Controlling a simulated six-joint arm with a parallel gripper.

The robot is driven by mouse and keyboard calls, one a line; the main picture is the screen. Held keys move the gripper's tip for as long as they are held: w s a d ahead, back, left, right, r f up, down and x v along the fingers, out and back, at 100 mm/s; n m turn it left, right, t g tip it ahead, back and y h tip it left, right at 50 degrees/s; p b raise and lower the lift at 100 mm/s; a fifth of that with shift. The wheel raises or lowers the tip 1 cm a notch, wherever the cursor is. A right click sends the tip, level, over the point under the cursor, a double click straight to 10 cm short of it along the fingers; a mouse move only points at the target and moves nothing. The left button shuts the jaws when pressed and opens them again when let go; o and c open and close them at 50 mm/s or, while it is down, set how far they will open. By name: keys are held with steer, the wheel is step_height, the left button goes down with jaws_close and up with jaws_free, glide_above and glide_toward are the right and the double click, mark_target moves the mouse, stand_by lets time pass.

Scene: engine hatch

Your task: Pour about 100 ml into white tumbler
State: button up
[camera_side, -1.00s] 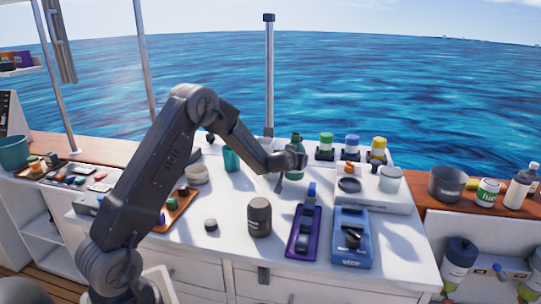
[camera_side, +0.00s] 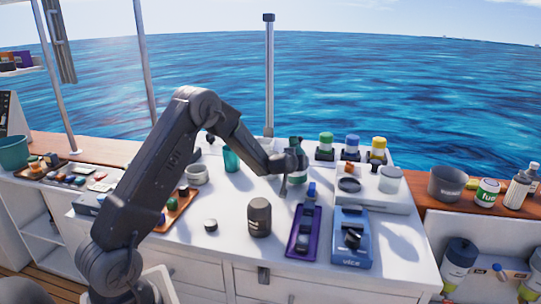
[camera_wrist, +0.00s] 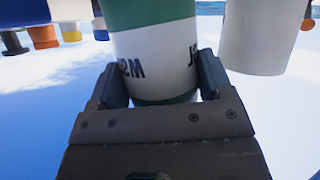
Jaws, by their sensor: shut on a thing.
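My gripper (camera_wrist: 158,85) is shut around a green bottle with a white lettered band (camera_wrist: 155,55) in the wrist view. In the side view the gripper (camera_side: 298,160) hides the bottle's middle, and some green (camera_side: 297,178) shows below it. The bottle looks close to upright. A white cup (camera_side: 389,180), which may be the white tumbler, stands on the raised pale platform to the right, apart from my gripper. A plain white cylinder (camera_wrist: 265,35) stands right of the bottle in the wrist view; I cannot tell whether it is the same cup. No liquid is visible.
Bottles with green, blue and yellow caps (camera_side: 352,146) stand behind to the right. A teal cup (camera_side: 231,160) is left of my gripper. A dark jar (camera_side: 259,217), a purple tray (camera_side: 302,240) and a blue tray (camera_side: 350,240) stand in front.

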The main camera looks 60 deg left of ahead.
steer(key=shift+a+r+n+h, duration=0.2)
steer(key=shift+a+n+h, duration=0.15)
steer(key=shift+n, duration=0.35)
steer(key=n+t+h, duration=0.1)
steer(key=n, duration=0.1)
steer(key=r+n+t+h, duration=0.1)
steer(key=n+h, duration=0.1)
steer(key=n+t+h, duration=0.1)
steer(key=n+h, duration=0.1)
steer(key=shift+d+r+n, duration=0.25)
steer(key=shift+r+n, duration=0.05)
steer(key=shift+r, duration=0.05)
steer(key=shift+s+a+r+n+t+h, duration=0.15)
steer(key=shift+a+r+n+t+h, duration=0.15)
steer(key=shift+r+n+t, duration=0.15)
steer(key=shift+a+r, duration=0.1)
steer(key=shift+r, duration=0.1)
steer(key=shift+s+r+n+t+h, duration=0.1)
steer(key=shift+r+n+t+h, duration=0.25)
steer(key=shift+r+n+t, duration=0.1)
stand_by(0.4)
steer(key=shift+d+r, duration=0.1)
steer(key=shift+d, duration=0.1)
steer(key=shift+d, duration=0.2)
